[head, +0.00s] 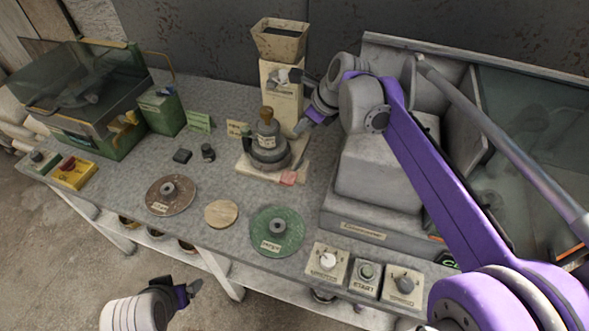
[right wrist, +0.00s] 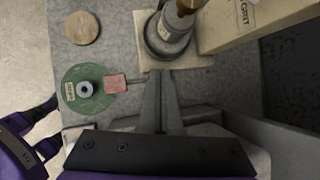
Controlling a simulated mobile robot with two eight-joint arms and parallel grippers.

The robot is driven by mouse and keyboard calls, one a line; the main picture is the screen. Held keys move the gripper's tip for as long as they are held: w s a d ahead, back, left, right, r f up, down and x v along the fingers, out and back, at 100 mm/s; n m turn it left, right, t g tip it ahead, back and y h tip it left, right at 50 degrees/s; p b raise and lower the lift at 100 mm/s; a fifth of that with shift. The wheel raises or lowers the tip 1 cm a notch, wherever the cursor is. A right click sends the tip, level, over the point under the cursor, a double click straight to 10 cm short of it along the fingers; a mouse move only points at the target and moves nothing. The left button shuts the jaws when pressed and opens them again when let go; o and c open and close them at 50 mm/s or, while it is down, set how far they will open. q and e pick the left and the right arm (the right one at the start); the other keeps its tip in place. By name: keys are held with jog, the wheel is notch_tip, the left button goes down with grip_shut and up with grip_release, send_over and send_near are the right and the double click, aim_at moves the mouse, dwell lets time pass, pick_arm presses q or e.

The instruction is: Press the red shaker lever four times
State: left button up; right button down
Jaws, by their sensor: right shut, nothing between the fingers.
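The red shaker lever (head: 289,178) is a small faded-red paddle at the front right of a grey round device (head: 268,158) on a pale base. In the right wrist view the red paddle (right wrist: 115,84) sits on a thin dark rod, left of my fingers. My right gripper (head: 299,129) is shut and empty, beside the device's right side. Its closed fingers (right wrist: 162,75) point toward the pale base's edge and appear apart from the paddle. My left gripper (head: 190,290) is low in front of the bench, far from the lever; its finger gap is unclear.
A hopper tower (head: 281,85) stands behind the device. A green disc (head: 277,231), wooden disc (head: 221,214) and brown disc (head: 171,195) lie in front. Control boxes (head: 366,279) line the front right edge. A large grey machine (head: 378,175) stands right.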

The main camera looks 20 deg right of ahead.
aim_at(293, 173)
pick_arm(q)
jog(key=shift+f, duration=0.1)
pick_arm(e)
jog(key=shift+f, duration=0.15)
pick_arm(q)
notch_tip(293, 173, down, 6)
jog(key=s+b, duration=0.2)
jog(key=b, duration=0.2)
jog(key=shift+b, duration=0.35)
pick_arm(e)
jog(key=s+a+f, duration=0.2)
jog(key=s+f, duration=0.1)
jog(key=f, duration=0.4)
jog(key=shift+f, duration=0.4)
dwell(0.8)
pick_arm(q)
jog(key=shift+f, duration=0.25)
pick_arm(e)
jog(key=shift+s+a+f, duration=0.1)
jog(key=shift+s+f, duration=0.05)
jog(key=shift+f, duration=0.25)
